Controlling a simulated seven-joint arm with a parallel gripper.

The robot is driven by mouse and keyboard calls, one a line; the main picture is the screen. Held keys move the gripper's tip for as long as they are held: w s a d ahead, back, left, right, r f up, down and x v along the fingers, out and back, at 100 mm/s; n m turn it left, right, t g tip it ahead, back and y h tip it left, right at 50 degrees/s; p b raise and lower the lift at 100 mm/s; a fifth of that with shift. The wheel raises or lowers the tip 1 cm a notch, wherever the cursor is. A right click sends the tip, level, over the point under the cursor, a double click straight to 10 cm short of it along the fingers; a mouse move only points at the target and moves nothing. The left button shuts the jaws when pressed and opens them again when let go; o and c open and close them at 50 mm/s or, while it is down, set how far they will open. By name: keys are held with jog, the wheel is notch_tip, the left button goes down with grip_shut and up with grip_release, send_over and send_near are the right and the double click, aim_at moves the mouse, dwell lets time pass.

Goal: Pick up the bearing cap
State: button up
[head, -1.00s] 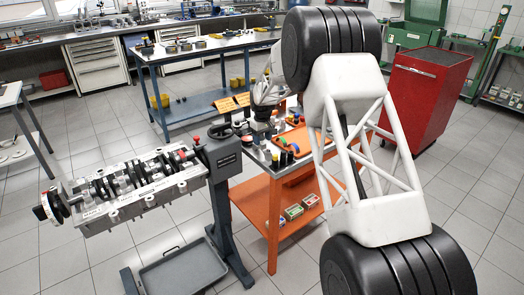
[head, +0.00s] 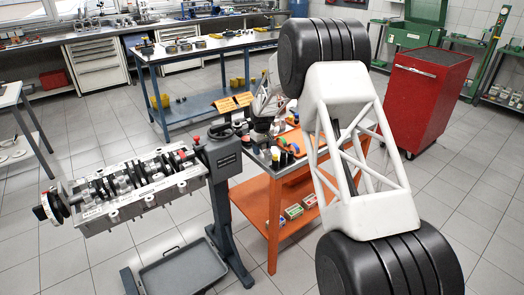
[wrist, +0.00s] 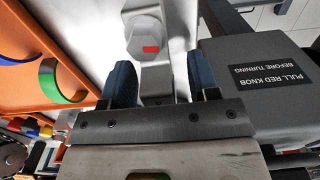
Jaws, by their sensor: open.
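The bearing cap (wrist: 155,76) is a light grey metal piece in the wrist view, with a large hex bolt head (wrist: 144,38) bearing a red mark at its upper end. My gripper (wrist: 161,75) is open, with one blue-padded finger on each side of the cap and small gaps visible. The cap's lower end is hidden behind the gripper body. In the head view, my gripper (head: 262,138) is small, low over the near left part of the orange workbench (head: 272,222). The cap cannot be made out there.
The engine block (head: 140,195) sits on a grey stand (head: 228,215) left of the bench. The stand's labelled head (wrist: 262,80) is close at right in the wrist view. A green ring (wrist: 60,85) lies on an orange mat (wrist: 30,50) at left.

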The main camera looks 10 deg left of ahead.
grip_shut()
dwell(0.3)
jog(key=shift+r, duration=0.2)
notch_tip(320, 180, up, 10)
jog(key=shift+f, duration=0.15)
dwell(0.4)
dwell(0.6)
